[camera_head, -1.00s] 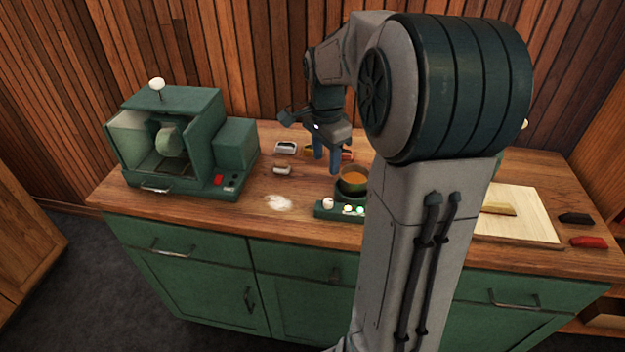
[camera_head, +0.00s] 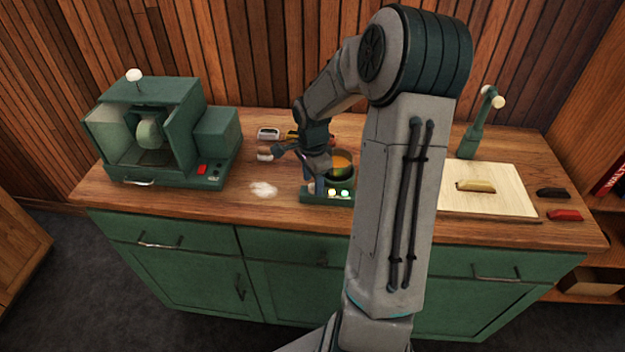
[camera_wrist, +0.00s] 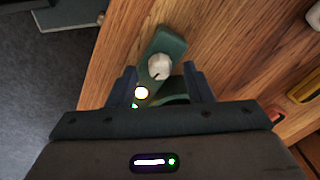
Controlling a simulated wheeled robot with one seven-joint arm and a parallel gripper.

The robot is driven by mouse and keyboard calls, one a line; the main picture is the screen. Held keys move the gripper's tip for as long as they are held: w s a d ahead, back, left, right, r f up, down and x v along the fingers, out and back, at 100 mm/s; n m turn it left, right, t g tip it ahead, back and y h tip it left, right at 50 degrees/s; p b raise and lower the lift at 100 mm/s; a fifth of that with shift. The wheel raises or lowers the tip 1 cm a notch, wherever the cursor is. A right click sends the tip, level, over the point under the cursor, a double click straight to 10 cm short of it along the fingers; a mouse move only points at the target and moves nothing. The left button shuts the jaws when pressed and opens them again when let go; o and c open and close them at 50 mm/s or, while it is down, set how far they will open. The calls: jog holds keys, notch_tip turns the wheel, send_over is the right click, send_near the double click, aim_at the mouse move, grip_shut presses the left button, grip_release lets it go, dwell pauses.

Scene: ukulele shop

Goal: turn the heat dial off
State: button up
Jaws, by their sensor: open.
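The heat dial (camera_wrist: 159,66) is a round white knob with a dark pointer mark, on the end of a green heater base (camera_wrist: 167,42). In the wrist view it lies between the fingertips of my gripper (camera_wrist: 160,72), which is open; I cannot tell whether they touch it. In the head view my gripper (camera_head: 314,188) points down at the left end of the heater base (camera_head: 338,199) and hides the dial. Glowing indicator lights (camera_head: 345,194) show beside it. A dark pot (camera_head: 338,177) with orange contents sits on the heater.
A green machine (camera_head: 140,135) stands at the left of the wooden counter. White powder (camera_head: 263,189) lies left of the heater. A pale board (camera_head: 490,200) with a yellow piece (camera_head: 476,186) and a green upright tool (camera_head: 475,135) are at the right.

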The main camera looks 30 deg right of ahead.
jog(key=shift+f, duration=0.5)
jog(key=c, duration=1)
